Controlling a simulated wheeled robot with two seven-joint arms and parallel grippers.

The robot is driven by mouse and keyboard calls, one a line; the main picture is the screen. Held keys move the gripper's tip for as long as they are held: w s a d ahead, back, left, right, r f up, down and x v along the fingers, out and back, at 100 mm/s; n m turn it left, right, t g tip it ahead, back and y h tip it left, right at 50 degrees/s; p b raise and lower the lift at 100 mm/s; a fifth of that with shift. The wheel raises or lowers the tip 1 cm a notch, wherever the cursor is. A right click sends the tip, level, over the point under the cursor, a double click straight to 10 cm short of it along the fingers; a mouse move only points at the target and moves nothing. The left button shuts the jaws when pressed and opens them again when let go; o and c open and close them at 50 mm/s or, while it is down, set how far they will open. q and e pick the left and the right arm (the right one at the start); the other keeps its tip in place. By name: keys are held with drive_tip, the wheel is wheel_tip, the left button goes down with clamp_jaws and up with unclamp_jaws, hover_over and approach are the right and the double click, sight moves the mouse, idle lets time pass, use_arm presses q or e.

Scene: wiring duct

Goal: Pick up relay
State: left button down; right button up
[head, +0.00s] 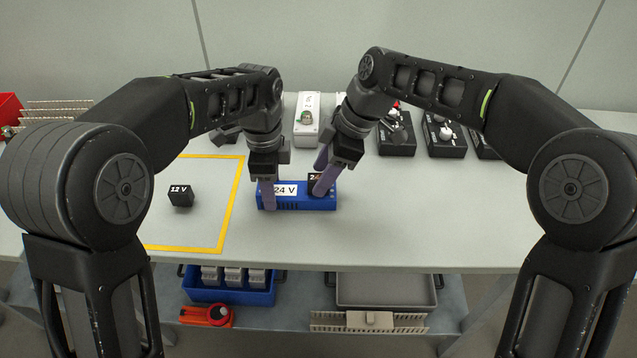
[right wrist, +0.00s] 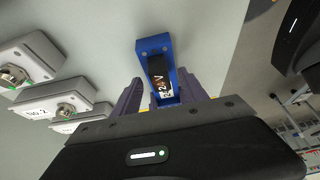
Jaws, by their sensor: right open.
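A black relay marked "24 V" sits on the right part of a blue block (head: 298,203), partly hidden by my right gripper in the head view. The relay shows more clearly in the right wrist view (right wrist: 157,72), on the blue block (right wrist: 153,45). My right gripper (head: 323,185) is open, with its purple fingers on either side of the relay. A black cube marked "12 V" (head: 180,197) stands apart on the table. My left gripper (head: 268,195) points down at the block's left end; its finger gap does not show.
Yellow tape (head: 232,203) borders the area around the 12 V cube. Black switch boxes (head: 446,135) and a light box (head: 306,118) stand at the back. Below are a blue bin (head: 228,290) and a grey tray (head: 385,291). The table's front right is clear.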

drive_tip(key=shift+x, duration=1.1)
drive_tip(key=shift+c, duration=0.4)
clamp_jaws()
